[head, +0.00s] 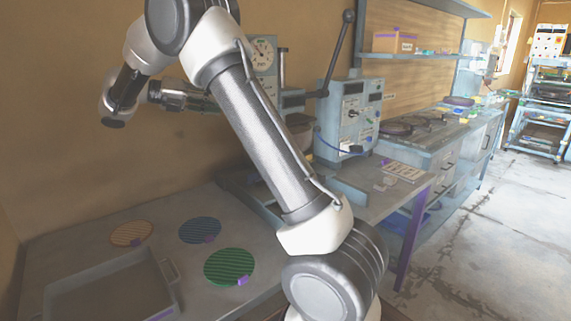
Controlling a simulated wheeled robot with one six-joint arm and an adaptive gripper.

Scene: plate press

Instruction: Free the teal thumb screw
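I cannot make out a teal thumb screw in the head view; my arm covers part of the bench machine where small parts could be. The press (292,101) is a grey-blue machine, partly hidden behind my arm. A round white dial gauge (262,52) sits on its upright. My gripper (207,101) is raised above the bench, left of the press, and points right towards it. Its fingertips lie close to or behind my arm link in the picture, so I cannot tell whether they are open or touch anything.
A blue-grey control box (350,115) with a long lever beside it stands right of the press. Orange (131,233), blue (200,230) and green (229,266) ribbed discs lie on the bench, near an empty grey tray (95,275). Open floor (490,230) lies at right.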

